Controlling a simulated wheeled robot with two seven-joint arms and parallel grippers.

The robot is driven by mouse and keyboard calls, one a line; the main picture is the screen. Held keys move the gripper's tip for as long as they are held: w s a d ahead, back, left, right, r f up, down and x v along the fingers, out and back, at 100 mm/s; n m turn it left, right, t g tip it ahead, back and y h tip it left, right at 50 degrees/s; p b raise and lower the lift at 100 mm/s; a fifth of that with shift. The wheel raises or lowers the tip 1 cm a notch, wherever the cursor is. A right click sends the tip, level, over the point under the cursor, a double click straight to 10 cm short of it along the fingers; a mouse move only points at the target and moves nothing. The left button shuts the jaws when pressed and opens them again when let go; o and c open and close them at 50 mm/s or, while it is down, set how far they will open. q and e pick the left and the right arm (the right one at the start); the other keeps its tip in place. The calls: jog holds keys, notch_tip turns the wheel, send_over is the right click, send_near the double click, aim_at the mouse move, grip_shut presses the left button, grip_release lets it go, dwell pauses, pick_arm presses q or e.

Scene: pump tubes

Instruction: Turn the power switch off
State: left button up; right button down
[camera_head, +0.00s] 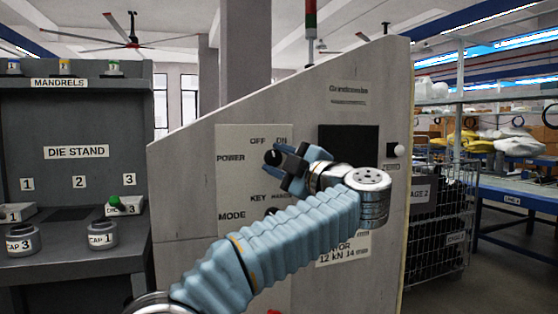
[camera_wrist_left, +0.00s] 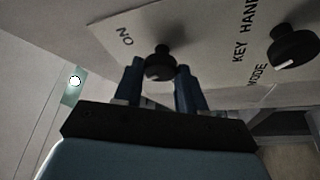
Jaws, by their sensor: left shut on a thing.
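The power switch (camera_head: 272,157) is a black round knob on a pale panel marked POWER, with OFF and ON printed above it. My left gripper (camera_head: 287,164) reaches it from the right in the head view, with its blue fingers at the knob. In the left wrist view the power switch (camera_wrist_left: 160,60) sits between the two fingertips of the left gripper (camera_wrist_left: 161,75), which is shut on it. I cannot tell which way the knob points. My right gripper is not in view.
Below is the black mode knob (camera_wrist_left: 293,46), partly hidden by my left arm in the head view. A white ZERO button (camera_head: 398,150) is at the cabinet's right. A die stand (camera_head: 75,150) with caps stands left; a wire cage (camera_head: 450,235) and shelves are right.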

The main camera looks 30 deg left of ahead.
pick_arm(q)
jog(key=n, duration=0.2)
jog(key=n+g+h, duration=0.1)
jog(key=n, duration=0.2)
jog(key=shift+r+h+p, duration=0.1)
jog(key=shift+h+p, duration=0.2)
jog(key=shift+p, duration=0.05)
jog(key=shift+n, duration=0.4)
jog(key=o, duration=1)
jog(key=v, duration=1.3)
jog(key=shift+d+r, duration=0.15)
jog(key=shift+d, duration=0.3)
